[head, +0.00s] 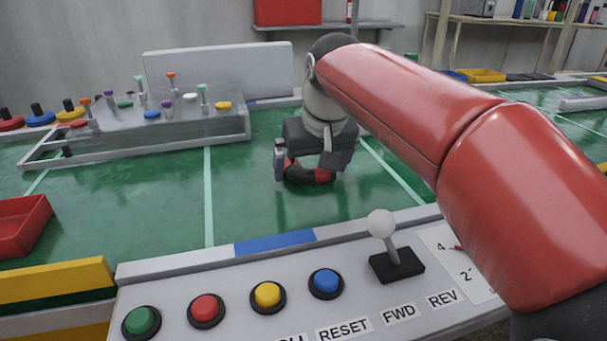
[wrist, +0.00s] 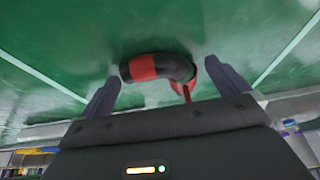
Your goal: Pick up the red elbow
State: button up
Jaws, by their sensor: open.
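The red elbow (head: 320,175) is a short curved piece, dark with red parts, low at the green table surface beneath my gripper (head: 309,167). In the wrist view the red elbow (wrist: 142,68) shows a black bend with a red band, and a thin red curved part lies at its right near the right finger. My gripper (wrist: 165,82) is open, with one finger on each side of the elbow. The left finger is apart from it; I cannot tell whether the right finger touches the red part. My gripper partly hides the elbow in the head view.
A grey rack with coloured knobs (head: 150,130) stands at the left back. A red bin (head: 22,226) is at the left. A control panel with coloured buttons and a white-knobbed lever (head: 383,224) lies in front. The green table (head: 245,205) is clear around the elbow.

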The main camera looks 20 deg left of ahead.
jog(key=shift+f, duration=0.2)
jog(key=c, duration=1.3)
jog(key=shift+r, duration=0.15)
